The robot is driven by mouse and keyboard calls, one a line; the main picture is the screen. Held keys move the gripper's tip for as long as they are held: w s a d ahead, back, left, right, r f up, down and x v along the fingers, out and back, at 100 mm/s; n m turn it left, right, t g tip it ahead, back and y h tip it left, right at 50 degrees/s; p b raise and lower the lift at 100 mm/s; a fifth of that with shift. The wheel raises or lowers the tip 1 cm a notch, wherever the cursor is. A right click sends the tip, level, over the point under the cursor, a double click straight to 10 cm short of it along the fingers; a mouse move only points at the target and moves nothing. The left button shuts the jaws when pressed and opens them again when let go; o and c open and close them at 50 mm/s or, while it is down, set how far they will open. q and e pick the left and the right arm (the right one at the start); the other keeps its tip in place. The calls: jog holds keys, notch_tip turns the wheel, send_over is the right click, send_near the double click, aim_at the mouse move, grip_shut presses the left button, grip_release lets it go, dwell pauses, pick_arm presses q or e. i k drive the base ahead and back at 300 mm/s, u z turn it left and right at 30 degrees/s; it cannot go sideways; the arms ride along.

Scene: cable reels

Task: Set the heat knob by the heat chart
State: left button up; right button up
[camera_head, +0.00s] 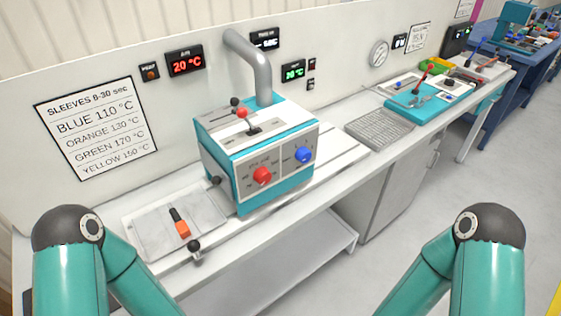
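The teal and white heater box (262,155) stands on the bench. On its front are a red knob (262,175) at left and a blue knob (304,154) at right; their scale marks are too small to read surely. The heat chart (97,128) hangs on the wall at left. It reads "SLEEVES 8-30 sec", BLUE 110 °C, ORANGE 130 °C, GREEN 170 °C, YELLOW 150 °C. Only my teal arm links show at the lower left and lower right, apart from the heater. Both grippers are out of view.
A flat tray (150,222) with an orange-and-black tool (180,224) lies left of the heater. A red display (186,61) reads 20 °C. A grey pipe (262,75) rises behind the heater. A wire rack (380,128) and teal tray (425,112) lie right. The front bench strip is mostly clear.

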aim_at(262, 174)
jog(key=z, duration=1.7)
jog(key=i, duration=0.1)
jog(key=u, duration=2.8)
jog(key=k, duration=0.95)
jog(key=z, duration=1)
jog(key=i, duration=0.95)
